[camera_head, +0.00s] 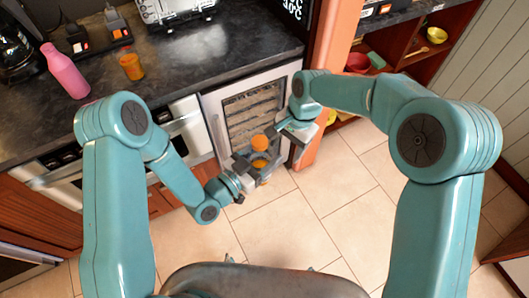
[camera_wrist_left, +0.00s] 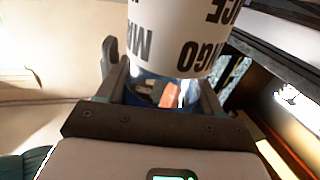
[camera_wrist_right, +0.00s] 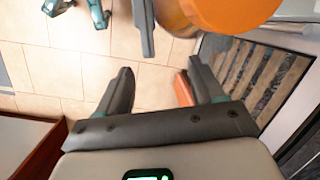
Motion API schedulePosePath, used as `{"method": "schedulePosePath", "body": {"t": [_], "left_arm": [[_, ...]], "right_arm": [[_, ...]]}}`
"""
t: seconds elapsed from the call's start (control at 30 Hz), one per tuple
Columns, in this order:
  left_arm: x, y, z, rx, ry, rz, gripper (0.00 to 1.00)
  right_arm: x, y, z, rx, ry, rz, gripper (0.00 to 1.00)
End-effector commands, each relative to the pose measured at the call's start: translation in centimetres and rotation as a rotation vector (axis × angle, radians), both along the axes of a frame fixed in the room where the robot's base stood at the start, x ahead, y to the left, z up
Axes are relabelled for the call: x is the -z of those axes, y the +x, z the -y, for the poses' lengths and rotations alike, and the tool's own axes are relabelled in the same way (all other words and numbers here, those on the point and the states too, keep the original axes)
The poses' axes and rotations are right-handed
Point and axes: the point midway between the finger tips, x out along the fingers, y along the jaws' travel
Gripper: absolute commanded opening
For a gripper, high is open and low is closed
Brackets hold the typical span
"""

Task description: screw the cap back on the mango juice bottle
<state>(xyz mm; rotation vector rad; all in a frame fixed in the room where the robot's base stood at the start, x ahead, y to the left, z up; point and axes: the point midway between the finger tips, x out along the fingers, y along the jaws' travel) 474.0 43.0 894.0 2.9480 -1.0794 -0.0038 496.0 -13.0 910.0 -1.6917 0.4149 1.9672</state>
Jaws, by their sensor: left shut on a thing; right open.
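The mango juice bottle (camera_wrist_left: 180,40), with a white label and black lettering, is between the fingers of my left gripper (camera_wrist_left: 165,90), which is shut on it. In the head view, an orange round part (camera_head: 260,162) shows between the grippers. A round orange cap (camera_head: 259,142) shows just above it, and large at the top of the right wrist view (camera_wrist_right: 230,12). I cannot tell whether the cap touches the bottle. My right gripper (camera_wrist_right: 163,88) is open beside the cap and bottle, with nothing seen between its fingers.
Behind the grippers is a glass-fronted appliance (camera_head: 252,112) under a dark counter (camera_head: 200,50). The counter holds a pink bottle (camera_head: 65,72) and a small orange jar (camera_head: 131,66). An orange pillar (camera_head: 328,50) stands right of it. The tiled floor (camera_head: 290,220) is clear.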

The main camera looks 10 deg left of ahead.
Motion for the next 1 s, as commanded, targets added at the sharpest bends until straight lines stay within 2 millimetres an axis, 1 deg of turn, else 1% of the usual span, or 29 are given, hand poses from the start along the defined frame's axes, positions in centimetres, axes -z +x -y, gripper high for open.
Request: {"method": "schedulePosePath", "body": {"t": [0.03, 0.07, 0.1, 0.17, 0.2, 0.27, 0.3, 0.33, 0.4, 0.5, 0.6, 0.7, 0.77, 1.0], "left_arm": [[0.0, 0.0, 0.0, 0.000, -0.001, 0.001, 0.00], [0.0, 0.0, 0.0, 0.000, -0.001, 0.001, 0.00], [-0.1, 0.0, 0.0, 0.000, -0.001, 0.001, 0.00], [-0.1, 0.0, 0.0, 0.000, -0.001, 0.001, 0.00], [-0.1, 0.0, 0.0, 0.000, -0.001, 0.001, 0.00], [-0.1, 0.0, 0.0, 0.000, -0.001, 0.001, 0.00], [-0.1, 0.0, 0.0, 0.000, -0.001, 0.001, 0.00], [-0.1, 0.0, 0.0, 0.000, -0.001, 0.001, 0.00], [-0.1, 0.0, 0.0, 0.000, -0.001, 0.001, 0.00], [-0.1, 0.0, 0.0, 0.000, -0.001, 0.001, 0.00], [-0.1, 0.0, 0.0, 0.000, -0.001, 0.001, 0.00], [-0.1, 0.0, 0.0, 0.000, -0.001, 0.001, 0.00], [-0.1, 0.0, 0.0, 0.000, -0.001, 0.001, 0.00], [-0.1, 0.0, 0.0, 0.000, -0.001, 0.002, 0.00]], "right_arm": [[3.8, -1.0, 1.9, -0.037, 0.035, -0.013, 0.67], [5.8, -1.6, 2.8, -0.066, 0.061, -0.006, 0.67], [8.1, -2.6, 3.8, -0.100, 0.089, 0.008, 0.67], [11.1, -4.7, 5.1, -0.147, 0.125, 0.032, 0.67], [12.8, -6.2, 5.8, -0.176, 0.145, 0.052, 0.67], [14.9, -8.6, 6.8, -0.212, 0.166, 0.083, 0.67], [16.0, -10.3, 7.4, -0.236, 0.177, 0.104, 0.67], [16.6, -11.5, 7.9, -0.251, 0.183, 0.119, 0.67], [17.7, -14.2, 8.8, -0.285, 0.189, 0.152, 0.67], [18.5, -17.3, 9.7, -0.324, 0.188, 0.191, 0.67], [18.7, -19.3, 10.3, -0.352, 0.181, 0.216, 0.67], [18.7, -20.3, 10.7, -0.369, 0.176, 0.232, 0.67], [18.7, -20.5, 10.7, -0.373, 0.174, 0.236, 0.67], [18.7, -20.5, 10.7, -0.376, 0.173, 0.238, 0.67]]}}
